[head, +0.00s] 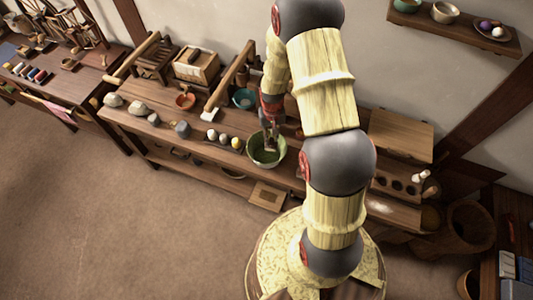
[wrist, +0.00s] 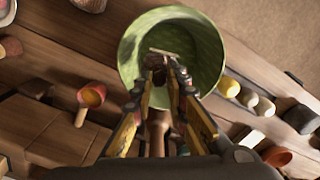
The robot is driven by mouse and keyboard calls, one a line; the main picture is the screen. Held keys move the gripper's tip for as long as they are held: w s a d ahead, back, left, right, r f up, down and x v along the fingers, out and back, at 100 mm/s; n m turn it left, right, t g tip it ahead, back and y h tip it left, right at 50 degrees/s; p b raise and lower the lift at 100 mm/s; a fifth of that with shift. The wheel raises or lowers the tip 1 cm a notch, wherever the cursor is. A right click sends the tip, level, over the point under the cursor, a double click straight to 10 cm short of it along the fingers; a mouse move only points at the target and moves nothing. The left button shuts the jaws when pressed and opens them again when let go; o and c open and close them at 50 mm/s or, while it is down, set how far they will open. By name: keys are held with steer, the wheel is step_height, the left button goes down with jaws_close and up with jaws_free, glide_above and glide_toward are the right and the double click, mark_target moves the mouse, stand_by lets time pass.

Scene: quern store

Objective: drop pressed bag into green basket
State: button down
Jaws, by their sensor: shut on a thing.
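The green basket (head: 280,157) is a round, open vessel on the long bench in the head view. It fills the upper middle of the wrist view (wrist: 210,45), where I look down into it. My gripper (head: 270,140) is over the basket's mouth, pointing down. In the wrist view my gripper (wrist: 162,75) is shut on a small brown thing (wrist: 157,62), seemingly the pressed bag, mostly hidden by the fingers. A pale strip shows beside the fingertips against the green inside. I cannot tell whether the held thing touches the basket.
A blue-green bowl (head: 244,98) stands behind the basket. The floor in front is open.

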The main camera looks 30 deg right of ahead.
steer(key=c, duration=1.7)
jaws_free()
steer(key=shift+f, duration=0.1)
step_height(320, 180, up, 12)
